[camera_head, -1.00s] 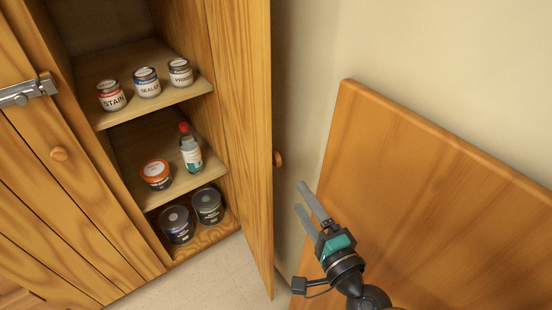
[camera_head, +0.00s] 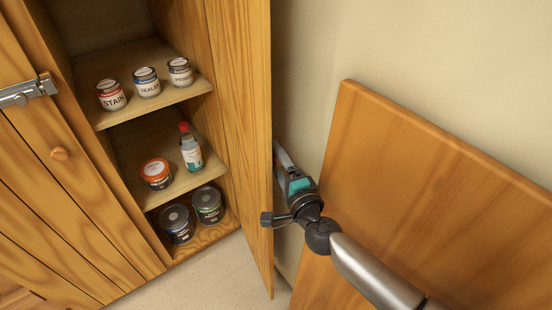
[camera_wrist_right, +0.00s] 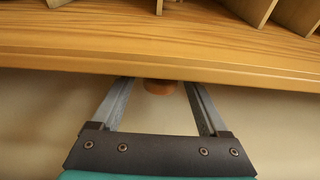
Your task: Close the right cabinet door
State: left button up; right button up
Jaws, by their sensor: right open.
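The right cabinet door (camera_head: 243,130) stands open, swung out toward me, with its inner face showing in the head view. Its edge crosses the right wrist view as a wide wooden band (camera_wrist_right: 160,50). My right gripper (camera_head: 279,152) is at the outer side of the door, its fingertips partly hidden behind the door edge. In the right wrist view the gripper (camera_wrist_right: 158,88) is open, with a finger on each side of the round wooden knob (camera_wrist_right: 159,87). I cannot tell whether the fingers touch it. My left gripper is not in view.
The left cabinet door (camera_head: 70,190) is shut and carries a metal latch (camera_head: 28,90). Cans and a bottle (camera_head: 190,150) stand on the cabinet shelves (camera_head: 130,113). A wooden panel (camera_head: 440,190) is beside my right arm, near the pale wall (camera_head: 420,60).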

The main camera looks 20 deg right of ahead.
jog(key=shift+w, duration=0.4)
grip_shut()
dwell(0.4)
dwell(0.9)
